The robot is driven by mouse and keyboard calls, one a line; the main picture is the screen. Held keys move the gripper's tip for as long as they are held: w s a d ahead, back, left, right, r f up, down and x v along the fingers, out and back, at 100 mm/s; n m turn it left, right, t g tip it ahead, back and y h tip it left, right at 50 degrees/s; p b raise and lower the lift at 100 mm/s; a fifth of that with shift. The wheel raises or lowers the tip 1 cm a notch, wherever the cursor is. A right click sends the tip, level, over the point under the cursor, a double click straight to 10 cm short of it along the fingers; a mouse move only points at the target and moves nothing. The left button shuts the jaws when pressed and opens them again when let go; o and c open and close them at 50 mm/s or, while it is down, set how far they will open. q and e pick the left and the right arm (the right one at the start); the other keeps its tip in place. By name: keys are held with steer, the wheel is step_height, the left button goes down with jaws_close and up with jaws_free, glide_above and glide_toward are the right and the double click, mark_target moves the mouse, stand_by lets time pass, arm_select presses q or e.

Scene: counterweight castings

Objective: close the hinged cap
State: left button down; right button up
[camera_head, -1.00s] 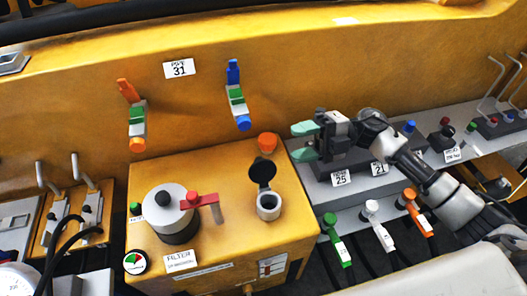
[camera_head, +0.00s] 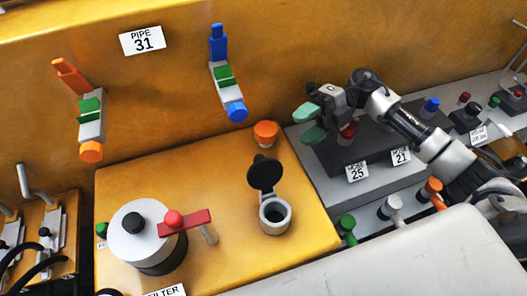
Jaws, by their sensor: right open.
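The hinged cap (camera_head: 265,173) is black and round and stands open, tilted up behind its filler neck. The grey filler neck (camera_head: 275,216) is a short round tube with a dark open mouth, on top of the yellow box (camera_head: 230,258). My right gripper (camera_head: 308,124) comes in from the right. It is open with green fingertips pointing left, to the right of and behind the cap, apart from it. Nothing shows between its fingers. My left gripper is not in view.
An orange knob (camera_head: 265,133) stands behind the cap. A grey cylinder (camera_head: 140,232) with a red handle (camera_head: 186,219) stands to the left. Valves with orange (camera_head: 91,152) and blue (camera_head: 237,111) ends hang on the yellow wall. A grey stepped block with labels lies under my right gripper.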

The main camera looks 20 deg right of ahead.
mark_target(263, 170)
steer(key=p+x, duration=0.3)
steer(key=x, duration=0.7)
steer(key=shift+s+a+p, duration=0.3)
steer(key=shift+s+p, duration=0.05)
steer(key=shift+p, duration=0.05)
jaws_close()
